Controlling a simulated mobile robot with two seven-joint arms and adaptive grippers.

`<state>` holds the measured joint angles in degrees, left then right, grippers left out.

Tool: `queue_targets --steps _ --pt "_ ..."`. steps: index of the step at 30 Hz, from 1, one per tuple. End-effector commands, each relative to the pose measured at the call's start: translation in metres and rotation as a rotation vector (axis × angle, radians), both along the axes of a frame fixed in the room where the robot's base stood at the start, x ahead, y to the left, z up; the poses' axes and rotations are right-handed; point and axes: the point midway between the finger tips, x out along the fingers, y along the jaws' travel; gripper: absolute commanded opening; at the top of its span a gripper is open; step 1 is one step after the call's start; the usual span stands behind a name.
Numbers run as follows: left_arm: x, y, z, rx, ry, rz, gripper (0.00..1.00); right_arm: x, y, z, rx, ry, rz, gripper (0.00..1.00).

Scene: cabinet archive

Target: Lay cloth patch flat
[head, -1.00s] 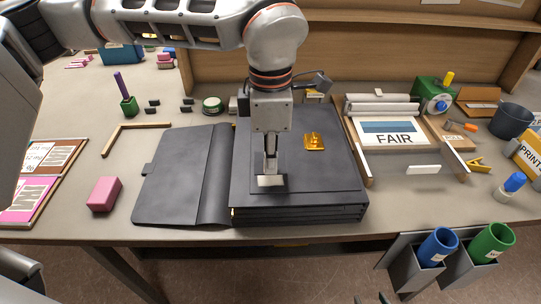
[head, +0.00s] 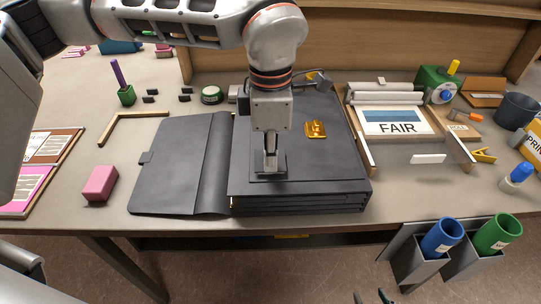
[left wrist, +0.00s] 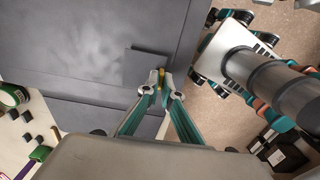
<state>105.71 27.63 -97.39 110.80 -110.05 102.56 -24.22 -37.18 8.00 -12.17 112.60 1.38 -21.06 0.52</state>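The cloth patch (left wrist: 143,66) is a small dark grey square in the left wrist view. It lies over the near part of the dark cover of the thick album (head: 312,163), almost the same colour. In the head view my left gripper (head: 269,165) points down at it and partly hides it. In the left wrist view the left fingertips (left wrist: 161,78) are close together at the patch's edge, with a narrow yellow strip between them. They look shut on that edge; the pinch itself is small. My right gripper (head: 371,297) shows only two separated fingertips at the bottom edge.
A gold clasp (head: 316,129) sits on the album, right of my left gripper. An opened dark flap (head: 180,165) and a pink block (head: 100,184) lie left. A FAIR sign frame (head: 397,122) stands right. Blue (head: 441,238) and green (head: 497,233) tubes stand at the front right.

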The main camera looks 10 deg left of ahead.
Motion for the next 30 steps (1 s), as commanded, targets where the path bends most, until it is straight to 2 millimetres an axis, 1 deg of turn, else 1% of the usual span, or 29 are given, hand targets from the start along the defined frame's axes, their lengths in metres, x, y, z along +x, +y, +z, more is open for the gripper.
queue_targets --steps 12,13,14,15,22,23,30 --pt "0.0 0.0002 -0.0105 0.001 0.001 0.0 0.0 -0.0026 -0.0002 -0.0097 -0.001 0.008 0.0 0.4" --pt "0.0 0.0001 -0.0095 0.0 0.0 0.0 0.12 -0.0026 -0.0002 -0.0093 -0.001 0.008 0.0 0.4" --pt "0.0 0.0001 -0.0092 0.0 0.0 0.0 0.2 -0.0028 -0.0003 -0.0095 -0.001 0.009 0.0 0.4" --pt "0.0 0.0001 -0.009 0.0 0.0 0.0 0.24 -0.003 -0.0004 -0.01 -0.001 0.01 0.0 0.4" --pt "0.0 0.0 -0.0088 0.0 0.0 0.0 0.24 -0.0032 -0.0004 -0.0102 -0.002 0.01 0.001 0.4" --pt "0.0 0.0001 -0.0089 0.0 0.0 0.0 0.21 -0.0031 -0.0003 -0.0102 -0.002 0.01 0.001 0.4" --pt "0.0 0.0 -0.0089 0.0 0.0 0.0 0.21 -0.0029 -0.0003 -0.0099 -0.002 0.01 0.001 0.4"
